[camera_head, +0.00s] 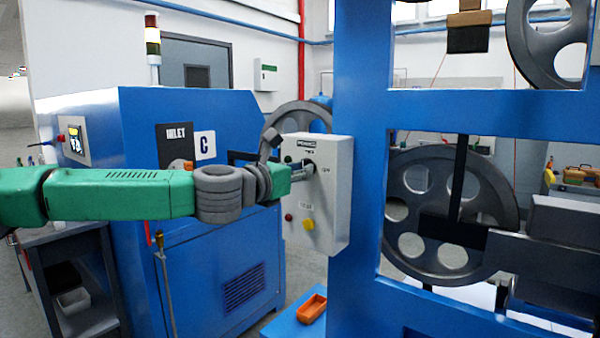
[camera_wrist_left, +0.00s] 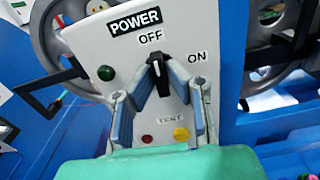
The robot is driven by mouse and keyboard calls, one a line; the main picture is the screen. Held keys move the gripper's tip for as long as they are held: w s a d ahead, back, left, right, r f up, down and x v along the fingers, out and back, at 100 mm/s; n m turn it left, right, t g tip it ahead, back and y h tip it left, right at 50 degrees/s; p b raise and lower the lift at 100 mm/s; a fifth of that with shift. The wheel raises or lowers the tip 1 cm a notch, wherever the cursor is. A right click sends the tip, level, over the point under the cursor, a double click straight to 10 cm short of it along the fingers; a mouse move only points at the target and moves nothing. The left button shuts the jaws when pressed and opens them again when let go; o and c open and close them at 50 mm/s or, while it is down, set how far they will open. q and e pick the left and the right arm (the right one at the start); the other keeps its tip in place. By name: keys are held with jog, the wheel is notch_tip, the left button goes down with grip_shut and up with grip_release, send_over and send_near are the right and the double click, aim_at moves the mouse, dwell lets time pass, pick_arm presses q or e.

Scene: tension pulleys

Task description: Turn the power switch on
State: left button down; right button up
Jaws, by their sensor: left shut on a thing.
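The power switch is a black knob (camera_wrist_left: 157,80) on a light grey control box (camera_head: 336,205), under a black POWER label (camera_wrist_left: 135,20). The OFF mark (camera_wrist_left: 150,36) is above the knob and the ON mark (camera_wrist_left: 197,56) is to its upper right. The knob's white-tipped pointer points up, towards OFF. My left gripper (camera_head: 306,170) reaches the box from the left, and its fingers are shut on the knob, one on each side. In the head view the gripper hides most of the knob. My right gripper is in neither view.
A green lamp (camera_wrist_left: 106,73), a red button (camera_wrist_left: 147,139) and a yellow button (camera_head: 308,224) are on the box face. A blue frame post (camera_head: 357,100) stands right beside the box. A blue INLET cabinet (camera_head: 220,235) is behind my left arm. An orange tray (camera_head: 312,308) lies below.

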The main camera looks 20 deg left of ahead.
pick_arm(q)
jog(key=shift+r+m+b, duration=0.25)
jog(key=shift+m+b, duration=0.2)
jog(key=shift+m, duration=1.35)
jog(key=m+b, duration=0.1)
jog(key=m, duration=0.2)
jog(key=shift+m, duration=0.4)
jog(key=shift+d+f+m+b, duration=0.1)
jog(key=shift+m+b, duration=0.15)
jog(key=shift+m, duration=1.35)
jog(key=shift+f+m+b, duration=0.15)
jog(key=shift+m+b, duration=0.05)
jog(key=shift+m, duration=1.4)
jog(key=shift+d+f+m+b, duration=0.1)
jog(key=shift+m+b, duration=0.15)
jog(key=shift+m, duration=1.35)
jog(key=shift+f, duration=0.1)
